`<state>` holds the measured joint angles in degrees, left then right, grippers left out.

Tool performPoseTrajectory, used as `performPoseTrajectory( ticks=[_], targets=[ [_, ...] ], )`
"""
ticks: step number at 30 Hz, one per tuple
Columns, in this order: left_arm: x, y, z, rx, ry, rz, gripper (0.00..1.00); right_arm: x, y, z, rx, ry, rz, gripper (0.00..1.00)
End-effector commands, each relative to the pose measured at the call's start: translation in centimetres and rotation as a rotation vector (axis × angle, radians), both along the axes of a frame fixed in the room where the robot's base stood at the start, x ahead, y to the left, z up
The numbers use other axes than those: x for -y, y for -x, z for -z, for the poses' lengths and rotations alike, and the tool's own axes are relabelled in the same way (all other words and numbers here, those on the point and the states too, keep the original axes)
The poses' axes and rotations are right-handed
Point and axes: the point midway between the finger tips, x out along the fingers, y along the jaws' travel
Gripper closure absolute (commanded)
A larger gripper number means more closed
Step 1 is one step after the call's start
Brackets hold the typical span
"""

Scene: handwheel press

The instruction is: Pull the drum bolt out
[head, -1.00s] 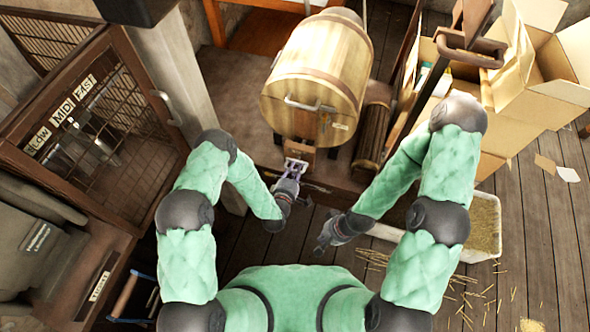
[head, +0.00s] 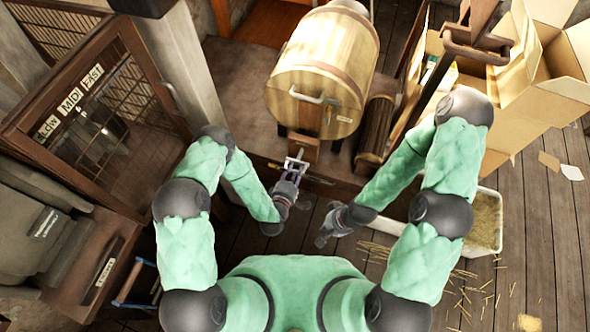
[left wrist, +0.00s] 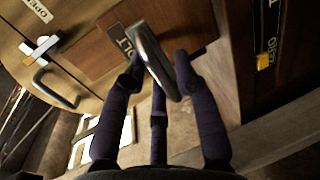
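The wooden drum (head: 325,70) lies on its side on a raised bench. A wooden block (head: 303,147) sits below its front end, with a partly hidden label ending in "OLT" in the left wrist view.
A grey handle (left wrist: 55,85) is on the drum's front, beside a small latch. A caged cabinet (head: 95,115) stands left. A straw-filled tray (head: 487,222) and open cardboard boxes (head: 535,75) are at the right.

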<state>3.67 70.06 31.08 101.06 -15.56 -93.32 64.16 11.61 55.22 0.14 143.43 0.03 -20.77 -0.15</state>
Motion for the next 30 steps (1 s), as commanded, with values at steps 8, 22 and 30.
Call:
performPoseTrajectory(
  ticks=[8, 22, 30],
  targets=[
    [-0.2, 0.3, -0.1, 0.001, 0.0, -0.001, 0.71, 0.0, 0.0, 0.0, 0.0, 0.0, 0.0, 1.0],
    [-2.7, 7.9, -1.8, -0.003, 0.0, -0.003, 0.71, 0.0, 0.0, 0.0, 0.0, 0.0, 0.0, 1.0],
    [-3.6, 10.8, -2.5, -0.001, -0.001, -0.003, 0.71, 0.0, 0.0, 0.0, 0.0, 0.0, 0.0, 1.0]
  ],
)
